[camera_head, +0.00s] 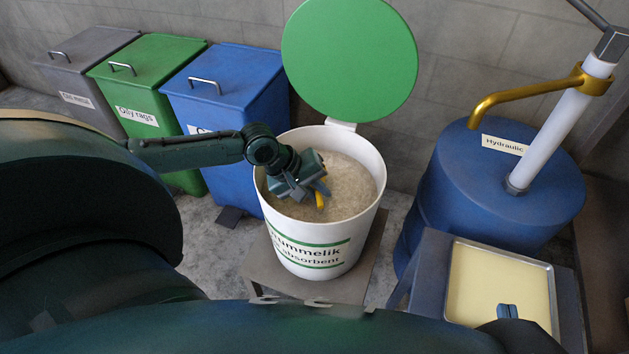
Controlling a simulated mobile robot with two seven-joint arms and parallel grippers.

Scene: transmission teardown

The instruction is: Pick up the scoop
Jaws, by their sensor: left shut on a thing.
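The white tub (318,251) of absorbent stands with its green lid (349,58) raised behind it. My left gripper (312,188) reaches down into the tub, close to the pale granules (349,190). It is shut on a yellow piece (320,201), which looks like part of the scoop. The rest of the scoop is hidden by the gripper or the granules. My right gripper (507,312) shows only as small blue fingertips over the tray at lower right; how far apart they are is unclear.
A tray (464,262) with pale yellow liquid sits on a blue stand at lower right. A blue hydraulic drum (450,190) with a pump and brass spout stands behind it. Grey (85,50), green (150,60) and blue (232,75) bins line the wall at left.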

